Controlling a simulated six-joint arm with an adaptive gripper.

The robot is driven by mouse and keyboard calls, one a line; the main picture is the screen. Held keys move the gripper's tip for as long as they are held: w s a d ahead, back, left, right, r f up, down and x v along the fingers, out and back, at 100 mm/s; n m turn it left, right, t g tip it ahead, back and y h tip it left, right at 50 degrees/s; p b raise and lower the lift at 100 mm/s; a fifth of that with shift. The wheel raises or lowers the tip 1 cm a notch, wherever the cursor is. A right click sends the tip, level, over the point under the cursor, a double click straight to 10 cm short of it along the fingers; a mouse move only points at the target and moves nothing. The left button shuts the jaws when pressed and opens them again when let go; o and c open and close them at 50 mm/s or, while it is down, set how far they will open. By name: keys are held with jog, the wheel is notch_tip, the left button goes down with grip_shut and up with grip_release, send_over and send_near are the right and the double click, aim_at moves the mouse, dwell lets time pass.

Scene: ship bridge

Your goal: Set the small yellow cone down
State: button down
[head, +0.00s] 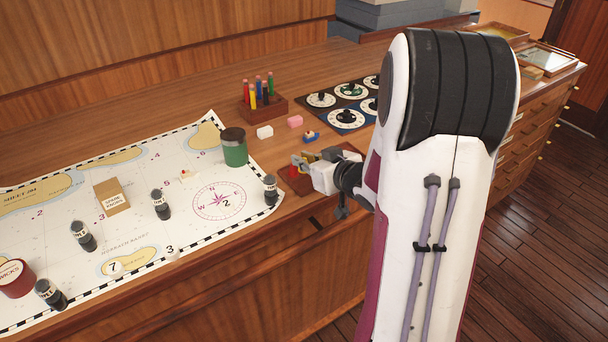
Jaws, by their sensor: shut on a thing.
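My gripper (307,163) is over the wooden counter (225,101), just right of the chart, at the near edge of the counter. It is shut on a small yellow thing, which I take for the small yellow cone (307,157). Only a bit of yellow shows between the fingers, so its shape and base are mostly hidden. A small dark red-brown tray (290,181) lies below the gripper, with a bit of red near the fingers. I cannot tell whether the cone touches the tray.
Behind are white (265,132), pink (295,121) and blue (311,136) small pieces, a pencil rack (263,106) and a dial panel (346,112).

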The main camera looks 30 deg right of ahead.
jog(key=shift+f, duration=0.55)
jog(key=shift+f, duration=1.9)
jog(key=shift+f, duration=0.15)
jog(key=c, duration=2.1)
grip_release()
jog(key=shift+v, duration=3.95)
jog(key=shift+d, duration=0.15)
